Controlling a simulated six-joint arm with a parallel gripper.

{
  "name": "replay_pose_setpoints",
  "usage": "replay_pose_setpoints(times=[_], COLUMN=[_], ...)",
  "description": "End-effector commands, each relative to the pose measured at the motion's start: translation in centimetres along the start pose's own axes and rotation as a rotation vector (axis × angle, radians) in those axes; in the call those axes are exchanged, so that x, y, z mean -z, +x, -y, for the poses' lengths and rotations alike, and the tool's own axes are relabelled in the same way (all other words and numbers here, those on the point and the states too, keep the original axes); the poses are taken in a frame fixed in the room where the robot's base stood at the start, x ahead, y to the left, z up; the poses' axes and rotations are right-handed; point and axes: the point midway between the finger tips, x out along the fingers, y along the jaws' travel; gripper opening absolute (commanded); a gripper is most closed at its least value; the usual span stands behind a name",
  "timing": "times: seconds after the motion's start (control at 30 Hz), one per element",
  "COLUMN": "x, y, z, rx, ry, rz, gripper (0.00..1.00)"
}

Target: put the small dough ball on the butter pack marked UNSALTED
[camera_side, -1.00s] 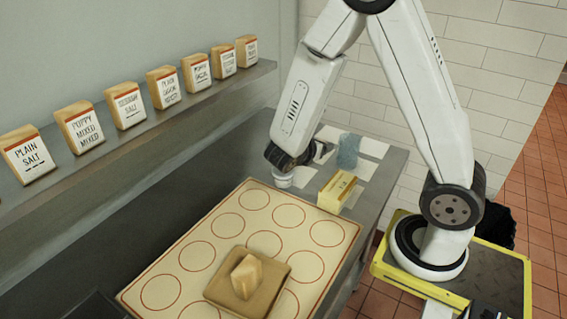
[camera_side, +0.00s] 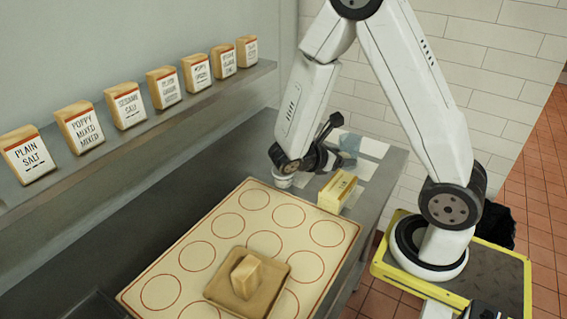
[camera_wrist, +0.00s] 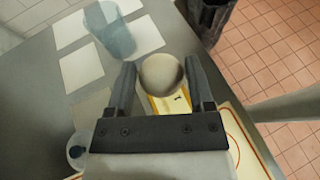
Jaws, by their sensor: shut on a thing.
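The small dough ball (camera_wrist: 161,75) is pale and round, held between the two fingers of my gripper (camera_wrist: 160,70) in the wrist view. In the side view I cannot make the ball out at my gripper (camera_side: 329,143). A yellow butter pack (camera_side: 337,191) stands on the steel counter just beyond the mat, below and to the right of my gripper. In the wrist view the pack (camera_wrist: 174,106) shows partly behind the ball, with a dark mark on it. Its wording is unreadable. A second tan block (camera_side: 246,276) sits on a brown square board (camera_side: 221,288).
The board lies on a cream mat (camera_side: 187,226) with red circles. White sheets (camera_side: 369,146) and a bluish translucent cup (camera_wrist: 116,38) lie at the counter's far end. Labelled packs (camera_side: 127,106) line the wall shelf at left.

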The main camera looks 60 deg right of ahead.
Motion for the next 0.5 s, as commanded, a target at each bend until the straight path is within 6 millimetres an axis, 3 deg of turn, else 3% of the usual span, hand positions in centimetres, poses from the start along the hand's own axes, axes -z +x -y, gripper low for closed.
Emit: replay_pose_setpoints(times=[0.2, 0.5], x=[1.9, 2.6], y=[0.8, 1.1], z=[0.0, 0.0], rx=[0.0, -0.001], ry=[-0.004, -0.001], rz=[0.002, 0.0], gripper=[0.11, 0.11])
